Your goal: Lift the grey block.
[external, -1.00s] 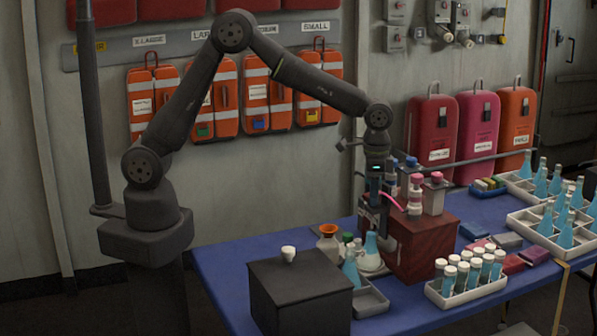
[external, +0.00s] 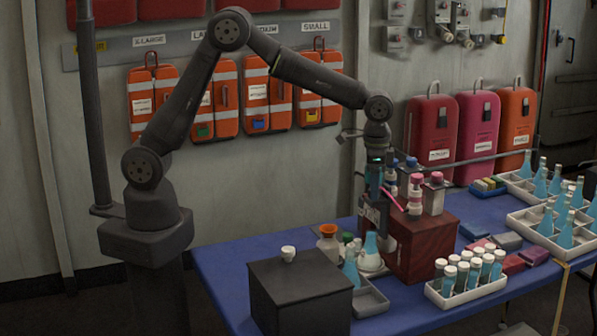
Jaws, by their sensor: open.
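A grey block (external: 507,241) lies flat on the blue table, among other coloured blocks right of the dark red box. My gripper (external: 377,222) points down in front of the left side of that box, well to the left of the grey block and apart from it. Its jaws are open. The fingertips are small and dark here, and I see nothing held between them.
The dark red box (external: 421,247) carries several bottles and stands between my gripper and the blocks. A white rack of vials (external: 466,297) is in front. Flask trays (external: 553,236) stand at the right. A black box (external: 300,298) with a white cup (external: 289,253) is front left.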

